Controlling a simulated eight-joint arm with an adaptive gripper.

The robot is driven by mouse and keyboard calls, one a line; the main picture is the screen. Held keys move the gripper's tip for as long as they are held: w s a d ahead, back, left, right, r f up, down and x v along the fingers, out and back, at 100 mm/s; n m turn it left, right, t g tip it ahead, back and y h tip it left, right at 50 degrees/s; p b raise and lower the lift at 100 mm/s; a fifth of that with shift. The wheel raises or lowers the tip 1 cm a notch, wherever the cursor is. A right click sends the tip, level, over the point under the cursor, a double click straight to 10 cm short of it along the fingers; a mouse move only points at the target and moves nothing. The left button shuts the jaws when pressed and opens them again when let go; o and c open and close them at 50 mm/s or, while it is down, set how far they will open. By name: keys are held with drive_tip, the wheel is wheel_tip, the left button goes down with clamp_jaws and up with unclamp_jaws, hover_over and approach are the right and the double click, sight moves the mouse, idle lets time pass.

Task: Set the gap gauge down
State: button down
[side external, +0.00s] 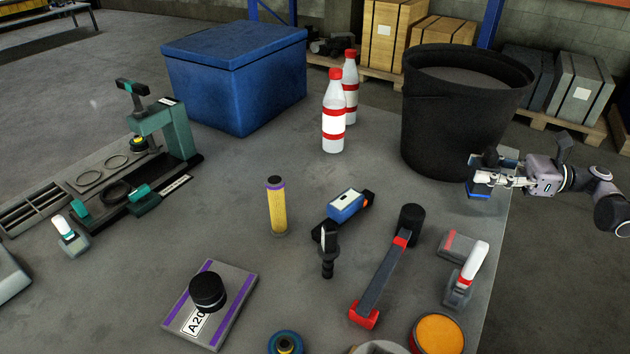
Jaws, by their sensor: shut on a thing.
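My gripper (497,175) is at the right, above the table's right edge and in front of the black bucket. It is shut on a small item with a blue face (480,190), which I take to be the gap gauge. The item is held in the air, apart from the table. My fingers hide part of it, and its full shape is too small to make out.
Grey table (380,155) has some free room below the black bucket (455,125).

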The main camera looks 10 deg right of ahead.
drive_tip(key=shift+w+a+f, duration=0.35)
drive_tip(key=shift+a+f, duration=0.55)
drive_tip(key=shift+f, duration=0.35)
drive_tip(key=shift+w+a+f, duration=0.4)
drive_tip(key=shift+a+f, duration=0.45)
drive_tip(key=shift+f, duration=0.35)
drive_tip(key=shift+w+a+f, duration=0.35)
drive_tip(key=shift+a+f, duration=0.55)
drive_tip(key=shift+f, duration=0.35)
drive_tip(key=shift+f, duration=0.15)
drive_tip(key=c, duration=0.8)
unclamp_jaws()
